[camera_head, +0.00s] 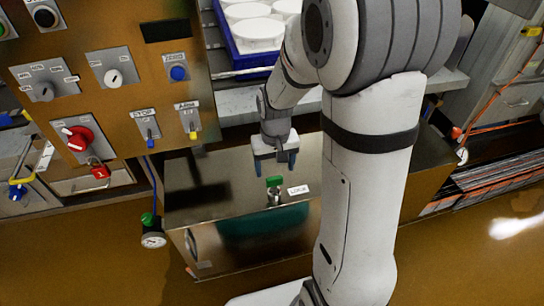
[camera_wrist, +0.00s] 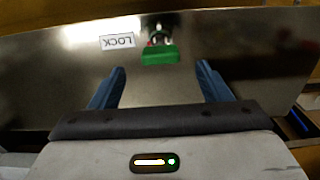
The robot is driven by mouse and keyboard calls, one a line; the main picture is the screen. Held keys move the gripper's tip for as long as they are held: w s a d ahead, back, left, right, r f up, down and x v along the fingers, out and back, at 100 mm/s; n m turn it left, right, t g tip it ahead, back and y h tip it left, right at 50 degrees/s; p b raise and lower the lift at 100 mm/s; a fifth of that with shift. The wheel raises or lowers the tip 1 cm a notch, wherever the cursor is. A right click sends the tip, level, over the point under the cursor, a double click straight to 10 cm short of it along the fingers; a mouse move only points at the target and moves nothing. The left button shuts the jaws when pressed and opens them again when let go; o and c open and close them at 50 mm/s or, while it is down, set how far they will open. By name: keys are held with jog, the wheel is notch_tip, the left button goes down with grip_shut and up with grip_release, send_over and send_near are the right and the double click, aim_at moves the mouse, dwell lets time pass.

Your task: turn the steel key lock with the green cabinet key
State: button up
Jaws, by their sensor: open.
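The green cabinet key (camera_head: 274,182) stands upright in the steel key lock (camera_head: 275,197) on top of the steel cabinet, beside a white label reading LOCK (camera_head: 298,190). In the wrist view the green key head (camera_wrist: 160,54) lies ahead of my fingertips, roughly midway between them, with part of the lock (camera_wrist: 159,36) behind it. My gripper (camera_head: 276,166) is open and empty, pointing down above and slightly behind the key. Its two blue fingers also show in the wrist view (camera_wrist: 160,72), apart from the key.
An orange-brown panel (camera_head: 130,90) with knobs, switches and a red padlock (camera_head: 98,169) stands at left. A blue crate (camera_head: 235,50) of white moulds is behind. A gauge (camera_head: 153,239) hangs left of the cabinet (camera_head: 240,215). The cabinet top around the lock is clear.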

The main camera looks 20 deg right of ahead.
aim_at(275, 177)
jog(key=shift+f+b, duration=0.45)
jog(key=shift+f, duration=2.3)
jog(key=shift+c, duration=0.3)
jog(key=c, duration=1)
jog(key=n, duration=0.6)
jog(key=shift+n, duration=1.6)
